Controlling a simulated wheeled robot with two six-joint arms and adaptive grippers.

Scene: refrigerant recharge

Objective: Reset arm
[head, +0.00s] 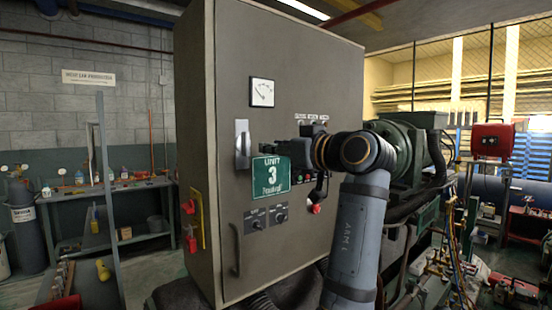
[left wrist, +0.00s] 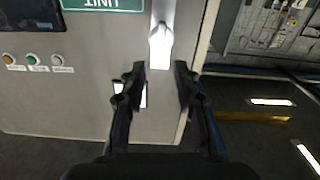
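My left gripper (head: 272,147) is in front of the grey cabinet (head: 225,75), its arm rising from the lower middle of the head view. In the left wrist view the left gripper (left wrist: 160,72) has its two dark fingers spread apart with nothing between the tips. A bright metal lever handle (left wrist: 162,42) is just beyond the fingertips in that upside-down view. The lever handle (head: 242,145) also shows on the cabinet door in the head view, left of the gripper. My right gripper is in neither view.
A green "UNIT 3" sign (head: 271,176), a gauge (head: 262,92) and two dark knobs (head: 278,214) are on the cabinet door. Green machinery (head: 405,140) stands to the right. A workbench (head: 140,238) is at the left.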

